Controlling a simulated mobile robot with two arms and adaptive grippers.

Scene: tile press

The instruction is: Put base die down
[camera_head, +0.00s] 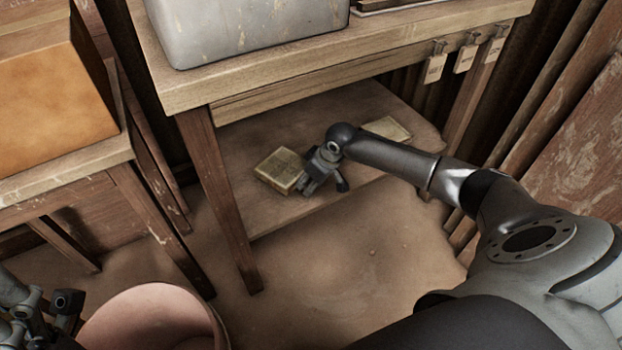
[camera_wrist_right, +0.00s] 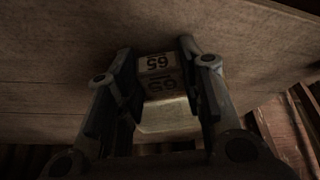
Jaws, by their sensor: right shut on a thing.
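The base die, a flat beige block (camera_head: 280,170), is at the lower shelf under the bench. My right gripper (camera_head: 308,183) reaches in under the bench at its right side. In the right wrist view a pale block with dark digits (camera_wrist_right: 158,64) sits between the two fingers of the right gripper (camera_wrist_right: 157,72), which are shut on it. Whether the block rests fully on the shelf is not clear. My left gripper (camera_head: 45,308) is partly in view at the lower left corner, and its jaws are hard to make out.
The lower shelf (camera_head: 235,140) also carries another flat beige block (camera_head: 388,129) behind my right forearm. The bench top (camera_head: 200,92) and its front leg (camera_head: 222,200) bound the space. A pink round container (camera_head: 155,310) stands at the lower left. Tags (camera_head: 465,58) hang at the right.

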